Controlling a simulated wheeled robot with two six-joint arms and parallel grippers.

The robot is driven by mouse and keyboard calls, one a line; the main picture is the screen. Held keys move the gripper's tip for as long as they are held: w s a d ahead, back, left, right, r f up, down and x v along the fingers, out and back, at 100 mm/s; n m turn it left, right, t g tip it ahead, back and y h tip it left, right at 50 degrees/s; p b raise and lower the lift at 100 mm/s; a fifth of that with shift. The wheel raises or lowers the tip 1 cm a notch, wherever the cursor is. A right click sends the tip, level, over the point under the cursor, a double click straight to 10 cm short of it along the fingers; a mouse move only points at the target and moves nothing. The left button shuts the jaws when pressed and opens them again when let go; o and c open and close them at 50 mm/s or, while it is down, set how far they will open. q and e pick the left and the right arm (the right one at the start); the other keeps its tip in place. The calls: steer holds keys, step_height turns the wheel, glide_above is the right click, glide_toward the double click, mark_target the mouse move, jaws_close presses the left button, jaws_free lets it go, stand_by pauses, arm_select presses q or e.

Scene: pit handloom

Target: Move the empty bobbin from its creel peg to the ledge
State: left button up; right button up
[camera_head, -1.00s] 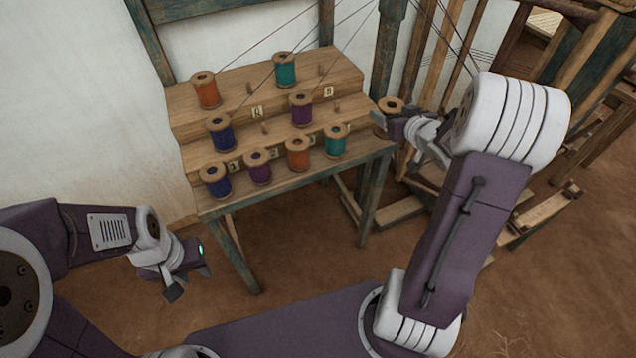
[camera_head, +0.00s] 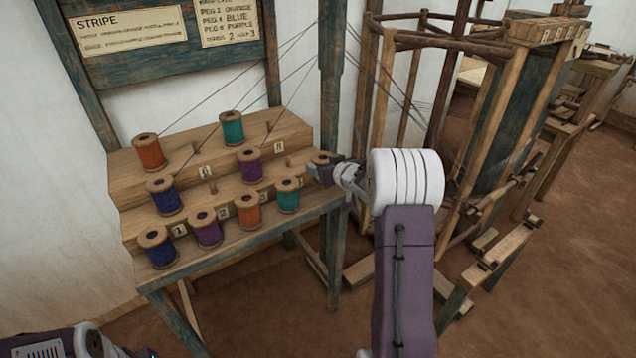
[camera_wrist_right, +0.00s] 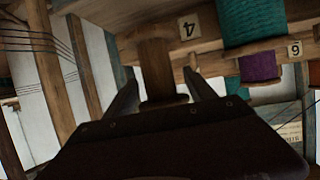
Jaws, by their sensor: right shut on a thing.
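The empty bobbin (camera_head: 321,158), bare brown wood, is at the right end of the stepped wooden creel (camera_head: 215,232). My right gripper (camera_head: 322,172) is shut on it; the fingers partly hide it. In the right wrist view the bobbin (camera_wrist_right: 156,72) sits between the two fingers, near the tag marked 4. I cannot tell whether it touches the creel. Several wound bobbins stand on the creel, including a front teal one (camera_head: 287,196) left of my gripper. I cannot tell which surface is the ledge. Only part of my left arm shows at the bottom left, its fingertips out of frame.
A blue-green post (camera_head: 331,85) rises just behind the bobbin. The wooden loom frame (camera_head: 500,120) stands to the right.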

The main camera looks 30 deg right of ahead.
steer(key=shift+w+f, duration=0.1)
steer(key=shift+w, duration=0.05)
step_height(320, 180, down, 4)
steer(key=shift+b, duration=1.1)
steer(key=shift+f, duration=0.1)
steer(key=o, duration=1.4)
